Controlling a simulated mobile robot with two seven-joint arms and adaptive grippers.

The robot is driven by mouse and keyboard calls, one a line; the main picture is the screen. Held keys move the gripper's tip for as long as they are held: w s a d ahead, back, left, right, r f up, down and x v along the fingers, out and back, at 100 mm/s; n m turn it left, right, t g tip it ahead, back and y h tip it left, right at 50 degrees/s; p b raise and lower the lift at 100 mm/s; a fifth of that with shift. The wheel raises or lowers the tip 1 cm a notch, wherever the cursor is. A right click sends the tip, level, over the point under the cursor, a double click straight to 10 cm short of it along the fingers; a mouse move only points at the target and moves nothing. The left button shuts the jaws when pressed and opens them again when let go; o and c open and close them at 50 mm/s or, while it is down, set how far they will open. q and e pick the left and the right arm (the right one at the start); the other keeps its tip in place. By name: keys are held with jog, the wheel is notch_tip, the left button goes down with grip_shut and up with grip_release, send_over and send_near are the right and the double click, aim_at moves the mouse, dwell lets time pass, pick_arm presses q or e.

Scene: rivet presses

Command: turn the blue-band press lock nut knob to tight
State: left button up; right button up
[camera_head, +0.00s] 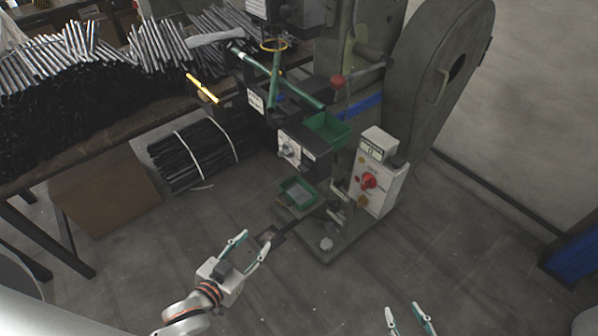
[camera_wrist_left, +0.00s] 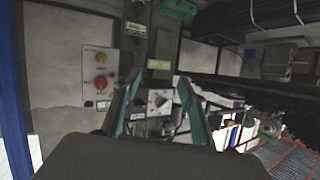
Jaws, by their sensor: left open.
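The press (camera_head: 440,75) is a large grey-green machine with a blue band (camera_head: 362,106) on its body. A white box with a dark dial knob (camera_head: 288,151) sits on its front; it also shows between my fingers in the left wrist view (camera_wrist_left: 153,103). A pale knob (camera_head: 327,243) stands on the press's base. I cannot tell which knob is the lock nut. My left gripper (camera_head: 253,246) is open and empty, in front of and below the dial box, apart from the press. My right gripper (camera_head: 402,313) is at the bottom edge, fingers apart, empty.
A control box with a red knob (camera_head: 369,181) stands at the press's right side. Green trays (camera_head: 326,128) (camera_head: 298,192) are on the press. A table with metal rods and a bundle of black rods (camera_head: 195,155) lie to the left. The front floor is clear.

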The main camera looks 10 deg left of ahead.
pick_arm(q)
jog(key=w+d+r+m+t+h, duration=0.1)
jog(key=w+r+t+h, duration=0.15)
jog(key=w+r, duration=0.45)
jog(key=m+g+h, duration=0.2)
jog(key=m+h, duration=0.1)
jog(key=h, duration=0.2)
send_near(301, 171)
jog(key=x, duration=0.9)
jog(key=shift+w+f, duration=0.15)
jog(key=c, duration=1.1)
